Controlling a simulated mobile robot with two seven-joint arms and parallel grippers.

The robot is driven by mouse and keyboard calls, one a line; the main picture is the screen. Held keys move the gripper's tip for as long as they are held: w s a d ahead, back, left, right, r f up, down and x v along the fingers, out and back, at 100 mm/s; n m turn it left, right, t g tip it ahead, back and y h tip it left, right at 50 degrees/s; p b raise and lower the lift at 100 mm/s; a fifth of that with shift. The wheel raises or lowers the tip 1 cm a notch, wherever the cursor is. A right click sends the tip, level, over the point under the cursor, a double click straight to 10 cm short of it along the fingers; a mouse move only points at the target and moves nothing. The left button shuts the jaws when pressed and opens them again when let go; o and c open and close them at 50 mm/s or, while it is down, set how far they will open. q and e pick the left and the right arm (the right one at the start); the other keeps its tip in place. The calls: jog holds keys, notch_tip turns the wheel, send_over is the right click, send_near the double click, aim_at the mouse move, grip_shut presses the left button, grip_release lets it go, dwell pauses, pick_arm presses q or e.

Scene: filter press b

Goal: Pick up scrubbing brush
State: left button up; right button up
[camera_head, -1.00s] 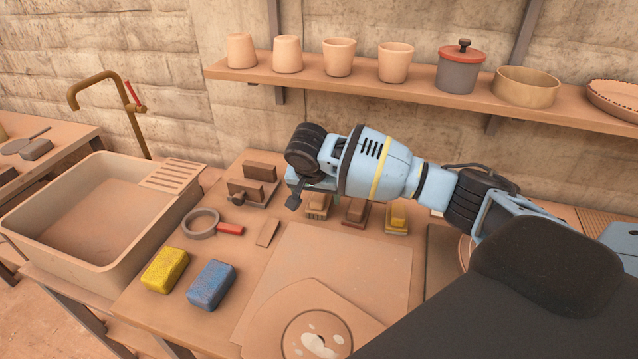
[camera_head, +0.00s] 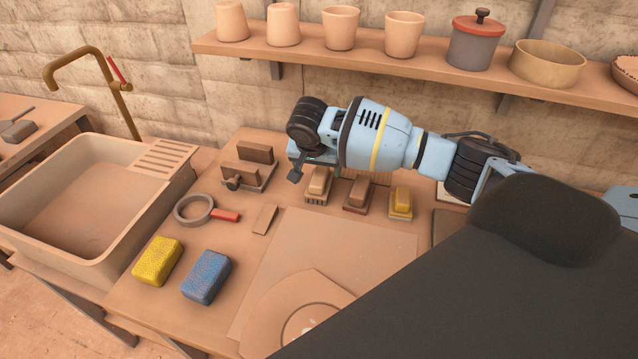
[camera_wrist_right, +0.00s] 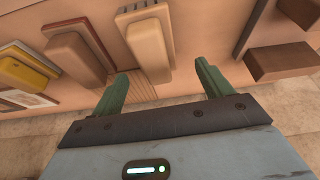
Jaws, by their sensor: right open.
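Three block-shaped brushes stand in a row on the table. I cannot tell for sure which is the scrubbing brush. The light tan one (camera_head: 318,184) is leftmost, the dark brown one (camera_head: 358,195) is in the middle and the yellow-topped one (camera_head: 400,203) is on the right. My right gripper (camera_head: 302,172) is above and behind the tan brush, its fingers partly hidden. In the right wrist view my right gripper (camera_wrist_right: 161,72) has its green fingers apart and empty, with the tan brush (camera_wrist_right: 147,38) lying just beyond the gap. My left gripper is out of view.
A wooden block device (camera_head: 246,168) stands left of the brushes. A ring with a red handle (camera_head: 195,209), yellow sponge (camera_head: 157,261) and blue sponge (camera_head: 206,276) lie in front. A sink (camera_head: 85,205) is at left; a shelf (camera_head: 300,50) with pots runs above.

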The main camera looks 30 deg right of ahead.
aim_at(320, 173)
jog(key=x, duration=0.5)
jog(key=shift+s+d+f+b, duration=0.1)
jog(key=shift+s+b, duration=0.2)
jog(key=c, duration=1.1)
